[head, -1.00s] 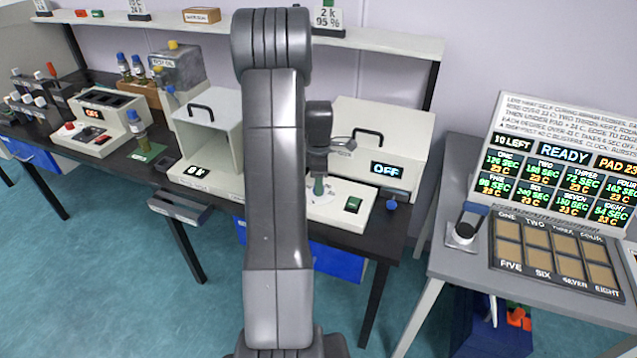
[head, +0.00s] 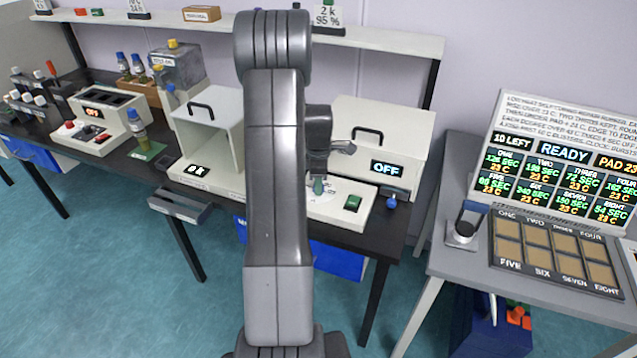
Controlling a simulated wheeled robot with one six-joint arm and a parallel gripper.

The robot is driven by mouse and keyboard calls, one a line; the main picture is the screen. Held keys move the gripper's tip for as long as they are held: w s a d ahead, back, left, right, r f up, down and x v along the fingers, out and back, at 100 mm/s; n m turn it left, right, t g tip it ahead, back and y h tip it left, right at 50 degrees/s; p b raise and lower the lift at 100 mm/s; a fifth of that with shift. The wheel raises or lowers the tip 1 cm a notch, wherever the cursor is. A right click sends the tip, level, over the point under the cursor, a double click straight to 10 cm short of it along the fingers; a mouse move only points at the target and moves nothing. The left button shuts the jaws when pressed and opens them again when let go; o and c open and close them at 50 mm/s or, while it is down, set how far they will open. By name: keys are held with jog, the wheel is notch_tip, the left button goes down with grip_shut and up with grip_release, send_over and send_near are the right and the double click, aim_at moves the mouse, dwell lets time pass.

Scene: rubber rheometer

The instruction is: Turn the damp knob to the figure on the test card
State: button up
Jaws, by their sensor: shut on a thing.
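A small green knob (head: 318,187) stands upright on a white dial plate with marks, on the base of a white machine (head: 378,150) in the middle of the bench. My gripper (head: 318,177) points down onto the knob and is shut on its top. My arm hides the left part of the dial. The dial's figures are too small to read.
The machine's display (head: 387,168) reads OFF. A green switch (head: 352,203) and a blue knob (head: 391,202) are right of the dial. A white box with a handle (head: 209,125) stands to the left. A side table (head: 450,262) holds a sample panel and a READY screen.

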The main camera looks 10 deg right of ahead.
jog(key=m+b, duration=0.1)
jog(key=m, duration=0.2)
jog(key=m+b, duration=0.1)
jog(key=m, duration=0.3)
jog(key=shift+m, duration=0.4)
jog(key=m, duration=0.3)
jog(key=shift+m+b, duration=0.3)
jog(key=m, duration=0.3)
jog(key=shift+m, duration=0.3)
jog(key=m+b, duration=0.1)
jog(key=m, duration=0.9)
jog(key=shift+m, duration=2.3)
jog(key=shift+r, duration=0.1)
